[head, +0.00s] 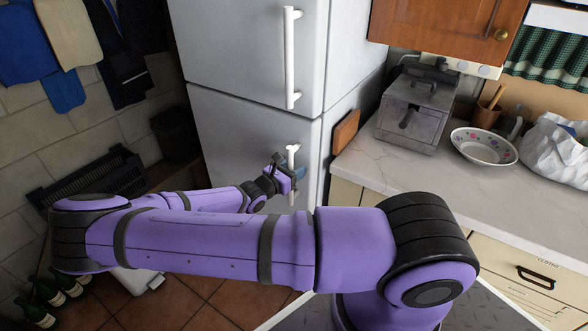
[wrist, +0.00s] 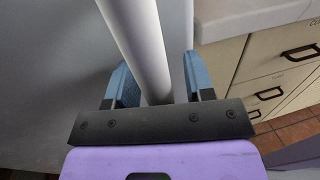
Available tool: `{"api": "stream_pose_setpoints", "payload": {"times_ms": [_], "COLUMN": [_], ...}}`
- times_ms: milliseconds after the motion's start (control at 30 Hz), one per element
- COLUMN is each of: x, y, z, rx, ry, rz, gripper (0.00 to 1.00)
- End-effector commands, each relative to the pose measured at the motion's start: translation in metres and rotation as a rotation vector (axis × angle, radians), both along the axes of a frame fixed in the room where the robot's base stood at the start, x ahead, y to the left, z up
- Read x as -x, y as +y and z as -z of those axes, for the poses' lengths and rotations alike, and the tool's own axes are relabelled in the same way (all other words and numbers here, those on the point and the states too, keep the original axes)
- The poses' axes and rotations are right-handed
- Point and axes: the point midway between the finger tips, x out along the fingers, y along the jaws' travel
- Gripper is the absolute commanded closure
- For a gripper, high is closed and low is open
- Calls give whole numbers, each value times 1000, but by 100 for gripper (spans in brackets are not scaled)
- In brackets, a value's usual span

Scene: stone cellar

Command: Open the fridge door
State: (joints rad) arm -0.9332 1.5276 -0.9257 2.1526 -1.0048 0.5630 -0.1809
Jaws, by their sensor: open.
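The fridge (head: 250,110) is white-grey with an upper and a lower door, and both look shut. The upper door has a long white vertical handle (head: 291,58). The lower door has a similar handle (head: 292,158), partly hidden by my gripper (head: 283,178). In the wrist view, the white handle bar (wrist: 143,45) runs between the two blue fingers of my gripper (wrist: 157,85). The fingers are open, one on each side of the bar, with a gap visible on the right side. Whether either finger touches it, I cannot tell.
A marble counter (head: 400,165) with drawers stands right of the fridge, holding a metal toaster oven (head: 415,112) and a floral bowl (head: 483,146). Green bottles (head: 45,295) stand on the floor at the lower left. Tiled floor (head: 215,305) shows before the fridge.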

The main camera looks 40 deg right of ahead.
Motion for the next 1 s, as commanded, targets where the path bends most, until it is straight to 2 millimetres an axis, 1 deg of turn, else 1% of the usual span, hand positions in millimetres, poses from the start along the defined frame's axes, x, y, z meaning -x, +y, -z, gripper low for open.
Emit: {"api": "stream_pose_setpoints", "payload": {"times_ms": [100,133,167,200,267,300,333,533,667,867,1000], "x": [0,0,0,0,0,0,0,0,1,4,8], "y": [0,0,0,0,0,0,0,1,5,22,42], "z": [0,0,0,0,0,0,0,0,0,0,0], "rx": [0,0,0,0,0,0,0,0,-1,-4,-5], "ry": [0,0,0,0,0,0,0,0,-1,-1,-1], "rz": [0,0,0,0,0,0,0,1,9,41,79], "gripper": [52,56,63,72,86,95,100,100,100,100,100]}}
